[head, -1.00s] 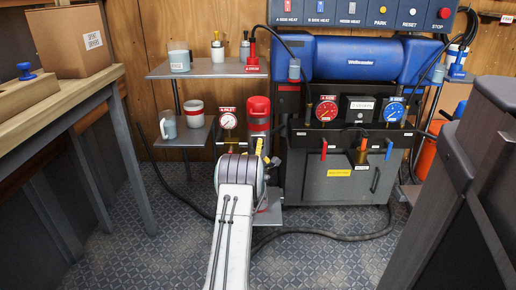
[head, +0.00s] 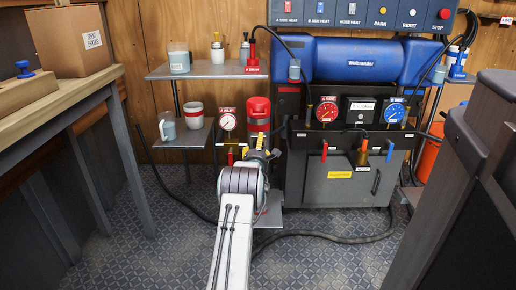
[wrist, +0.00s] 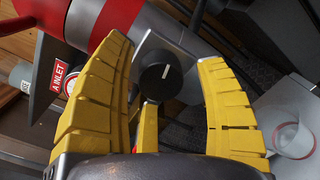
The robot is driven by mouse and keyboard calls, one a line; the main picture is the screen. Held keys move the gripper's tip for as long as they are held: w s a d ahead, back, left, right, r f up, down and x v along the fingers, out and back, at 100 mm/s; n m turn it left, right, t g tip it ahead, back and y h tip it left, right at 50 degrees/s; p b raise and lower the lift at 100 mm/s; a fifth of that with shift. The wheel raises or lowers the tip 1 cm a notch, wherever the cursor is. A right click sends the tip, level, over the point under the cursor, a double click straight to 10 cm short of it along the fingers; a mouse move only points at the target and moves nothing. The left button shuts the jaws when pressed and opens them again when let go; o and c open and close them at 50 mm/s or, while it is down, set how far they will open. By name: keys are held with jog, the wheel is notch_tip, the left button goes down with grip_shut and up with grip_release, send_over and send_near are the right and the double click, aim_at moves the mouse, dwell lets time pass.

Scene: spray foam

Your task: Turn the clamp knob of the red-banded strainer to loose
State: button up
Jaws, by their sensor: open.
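The red-banded strainer (head: 258,108) stands upright left of the grey machine, with a wide red band at its top. In the wrist view its red and grey body (wrist: 118,18) crosses the upper left. The black clamp knob (wrist: 158,82) sits on a grey block, its white mark pointing up and slightly right. My gripper (wrist: 172,90) is open, its yellow fingers on either side of the knob with visible gaps. In the head view my gripper (head: 260,145) is in front of the strainer's lower part, and the knob is hidden there.
A gauge (head: 228,122) labelled A INLET is close left of the strainer. A yellow lever-like piece (wrist: 148,126) lies just below the knob. A cup (wrist: 293,138) is at the wrist view's right. The lower shelf (head: 182,138) is left; the machine (head: 342,182) is right.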

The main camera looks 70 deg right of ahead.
jog(key=shift+c, duration=0.3)
jog(key=c, duration=1.1)
jog(key=shift+c, duration=0.3)
jog(key=shift+w+r+m, duration=0.1)
jog(key=shift+m, duration=2.7)
jog(key=o, duration=1.2)
